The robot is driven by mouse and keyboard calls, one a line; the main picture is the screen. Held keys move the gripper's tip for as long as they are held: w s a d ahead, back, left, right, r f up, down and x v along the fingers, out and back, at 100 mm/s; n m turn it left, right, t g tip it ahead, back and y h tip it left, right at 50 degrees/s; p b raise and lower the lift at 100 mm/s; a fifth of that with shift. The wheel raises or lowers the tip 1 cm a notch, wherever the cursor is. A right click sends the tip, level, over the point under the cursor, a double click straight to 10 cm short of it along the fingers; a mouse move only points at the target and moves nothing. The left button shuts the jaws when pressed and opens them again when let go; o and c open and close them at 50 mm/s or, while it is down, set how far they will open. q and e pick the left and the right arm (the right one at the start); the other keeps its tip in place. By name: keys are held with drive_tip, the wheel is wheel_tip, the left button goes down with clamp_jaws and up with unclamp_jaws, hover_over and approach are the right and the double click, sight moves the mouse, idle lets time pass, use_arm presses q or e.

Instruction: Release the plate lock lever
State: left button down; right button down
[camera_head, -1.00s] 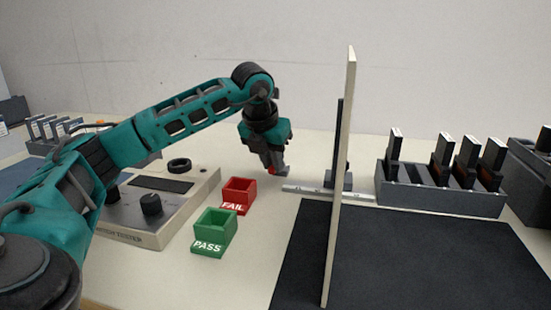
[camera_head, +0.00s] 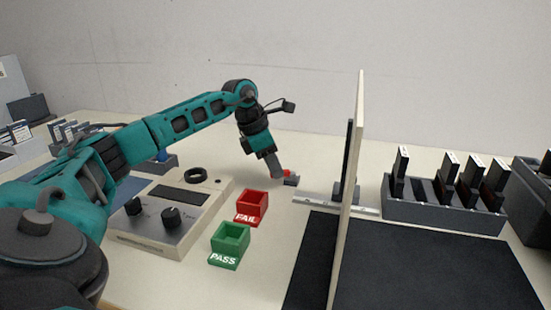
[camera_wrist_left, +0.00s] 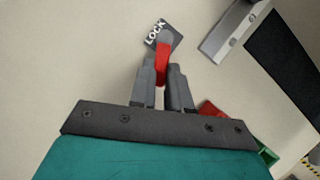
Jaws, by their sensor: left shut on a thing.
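The plate lock lever (camera_wrist_left: 162,67) is a red handle on a small dark grey base (camera_wrist_left: 165,36) marked LOCK, in the left wrist view. In the head view the lever (camera_head: 287,173) shows as a small red spot above its base (camera_head: 291,181), left of the rail. My left gripper (camera_wrist_left: 163,77) is shut on the lever, with a finger on each side; it also shows in the head view (camera_head: 280,174), tilted. The upright plate (camera_head: 347,200) stands right of the lock, across the metal rail (camera_head: 312,200). My right gripper is not in view.
A red FAIL bin (camera_head: 250,208) and a green PASS bin (camera_head: 229,244) stand in front of the gripper. A tester box (camera_head: 190,225) with knobs is to the left. Right of the plate are a dark mat (camera_head: 440,260) and a slotted rack (camera_head: 440,215) holding several dark modules.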

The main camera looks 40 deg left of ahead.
use_arm(q)
drive_tip(key=shift+w+a+m+p, duration=0.2)
drive_tip(key=shift+m+p, duration=0.3)
drive_tip(key=shift+m, duration=0.2)
drive_tip(key=shift+g, duration=0.3)
drive_tip(key=c, duration=1.1)
unclamp_jaws()
drive_tip(key=v, duration=0.4)
drive_tip(key=p+v, duration=0.1)
drive_tip(key=v, duration=0.8)
drive_tip(key=shift+a+f+p, duration=0.1)
drive_tip(key=shift+a+p, duration=0.15)
drive_tip(key=shift+p, duration=0.05)
drive_tip(key=shift+s, duration=0.1)
